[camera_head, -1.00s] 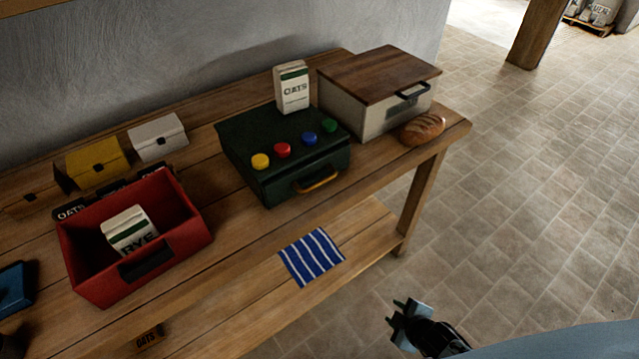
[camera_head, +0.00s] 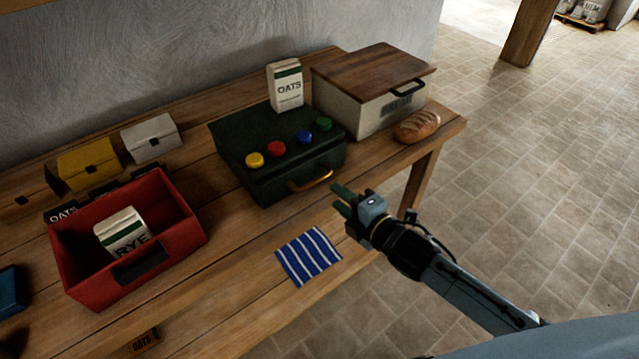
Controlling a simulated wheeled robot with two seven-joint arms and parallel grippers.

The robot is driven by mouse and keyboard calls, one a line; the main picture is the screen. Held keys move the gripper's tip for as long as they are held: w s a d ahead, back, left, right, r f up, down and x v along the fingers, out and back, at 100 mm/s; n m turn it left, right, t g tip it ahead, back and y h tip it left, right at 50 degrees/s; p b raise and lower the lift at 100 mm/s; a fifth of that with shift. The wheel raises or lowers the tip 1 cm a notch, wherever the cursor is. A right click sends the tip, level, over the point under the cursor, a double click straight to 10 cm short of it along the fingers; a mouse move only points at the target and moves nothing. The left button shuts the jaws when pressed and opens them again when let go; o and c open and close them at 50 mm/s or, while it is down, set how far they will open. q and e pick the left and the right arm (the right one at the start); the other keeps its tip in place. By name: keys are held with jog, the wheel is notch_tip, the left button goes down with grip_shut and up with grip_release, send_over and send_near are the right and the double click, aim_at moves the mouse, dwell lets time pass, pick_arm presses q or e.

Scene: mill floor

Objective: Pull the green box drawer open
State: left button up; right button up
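The dark green box (camera_head: 236,138) stands on the wooden table, with yellow, red, blue and green knobs on its top. Its drawer front (camera_head: 275,187) faces the table's front edge and looks closed. A brass-coloured handle (camera_head: 311,179) is on that front. My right gripper (camera_head: 340,200) is in front of and to the right of the handle, apart from it. Its fingers show with a gap between them and nothing held. My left gripper is not in view.
An oats packet (camera_head: 286,88) stands at the box's back. A bread bin (camera_head: 340,100) and a loaf (camera_head: 417,126) are on its right. A red bin (camera_head: 190,232) holding a rye packet (camera_head: 122,230) is on its left. A striped cloth (camera_head: 308,256) lies in front.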

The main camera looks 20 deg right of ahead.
jog(key=x, duration=0.8)
jog(key=shift+b, duration=0.4)
grip_shut()
